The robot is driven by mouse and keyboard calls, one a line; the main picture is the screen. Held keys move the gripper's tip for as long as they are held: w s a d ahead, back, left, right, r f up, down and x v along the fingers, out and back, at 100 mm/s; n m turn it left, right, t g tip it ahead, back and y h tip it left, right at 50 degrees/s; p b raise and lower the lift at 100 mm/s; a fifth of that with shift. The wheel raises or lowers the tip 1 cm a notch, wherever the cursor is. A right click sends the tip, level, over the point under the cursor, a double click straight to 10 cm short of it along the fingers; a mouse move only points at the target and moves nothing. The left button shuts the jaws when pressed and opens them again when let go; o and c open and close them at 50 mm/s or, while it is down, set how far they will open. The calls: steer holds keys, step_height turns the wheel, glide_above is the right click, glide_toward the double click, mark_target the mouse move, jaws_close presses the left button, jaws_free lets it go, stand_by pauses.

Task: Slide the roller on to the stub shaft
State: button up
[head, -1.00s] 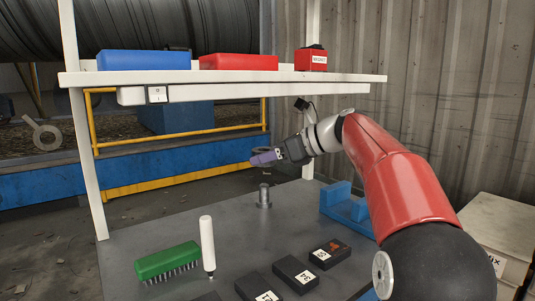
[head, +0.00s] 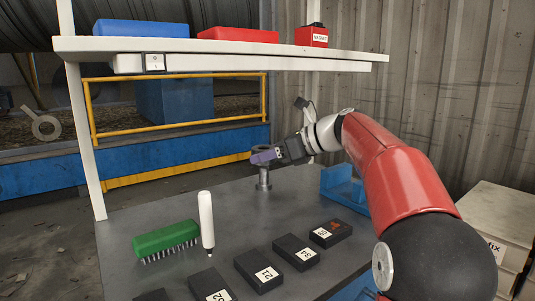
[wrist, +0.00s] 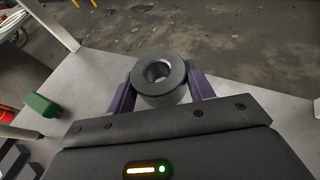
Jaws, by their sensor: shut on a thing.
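My gripper (head: 264,157) is shut on a dark grey roller (wrist: 160,78), a thick ring with a round central hole. In the wrist view its purple fingers hold the roller from both sides, hole facing up. In the head view the roller (head: 264,150) shows partly behind the fingers. The stub shaft (head: 264,181) stands upright on the grey bench, directly below the roller in that view. The shaft's top is close under or hidden by the fingers, so I cannot tell whether it is inside the hole.
A green brush (head: 165,237), a white marker-like stick (head: 207,220) and several numbered black blocks (head: 292,251) lie or stand at the bench front. A blue block (head: 342,185) is to the right. A white shelf (head: 220,48) with boxes spans above.

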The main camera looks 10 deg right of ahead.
mark_target(268, 184)
steer(key=shift+f+b, duration=1.75)
steer(key=shift+f, duration=1.2)
